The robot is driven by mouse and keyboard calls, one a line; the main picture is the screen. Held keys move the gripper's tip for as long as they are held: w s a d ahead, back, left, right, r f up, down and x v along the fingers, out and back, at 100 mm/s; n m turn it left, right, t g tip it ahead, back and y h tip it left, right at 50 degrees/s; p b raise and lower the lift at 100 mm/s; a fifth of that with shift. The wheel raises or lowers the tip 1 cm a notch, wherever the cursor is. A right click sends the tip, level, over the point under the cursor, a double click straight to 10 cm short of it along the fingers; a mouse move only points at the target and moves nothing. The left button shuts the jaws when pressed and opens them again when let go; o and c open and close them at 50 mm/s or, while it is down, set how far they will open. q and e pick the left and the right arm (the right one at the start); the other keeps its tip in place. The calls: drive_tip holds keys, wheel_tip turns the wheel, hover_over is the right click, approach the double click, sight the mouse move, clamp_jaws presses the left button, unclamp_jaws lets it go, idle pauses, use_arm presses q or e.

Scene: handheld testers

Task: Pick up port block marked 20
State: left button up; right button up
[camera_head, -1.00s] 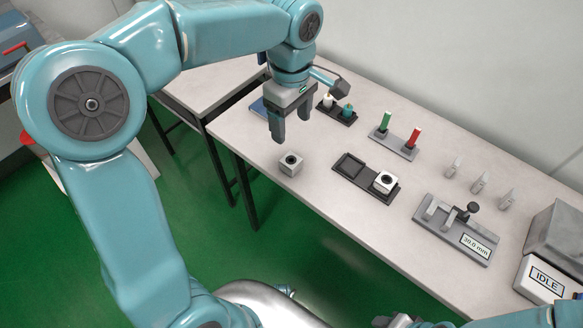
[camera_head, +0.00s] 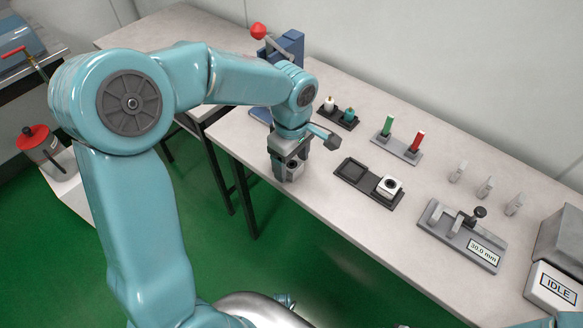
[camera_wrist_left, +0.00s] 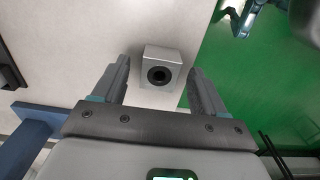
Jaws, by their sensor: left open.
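A light grey block (camera_head: 294,168) with a dark round hole stands near the front edge of the table. It also shows in the left wrist view (camera_wrist_left: 161,68), between the finger ends with a gap on each side. My left gripper (camera_head: 288,172) is open over it, fingers pointing down. A similar block (camera_head: 389,186) with a dark hole sits in the right half of a black two-pocket tray (camera_head: 352,186); the left pocket is empty. I cannot read a 20 on either block. My right gripper is out of view.
Behind stand a small black holder (camera_head: 346,121) with white and teal pieces, and a grey stand with green (camera_head: 387,126) and red (camera_head: 416,138) pieces. To the right are a gauge reading 30.0 mm (camera_head: 482,250), small grey pieces and an IDLE box (camera_head: 558,289). A blue device (camera_head: 291,45) stands at the back.

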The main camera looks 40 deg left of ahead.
use_arm(q)
drive_tip(key=c, duration=1.2)
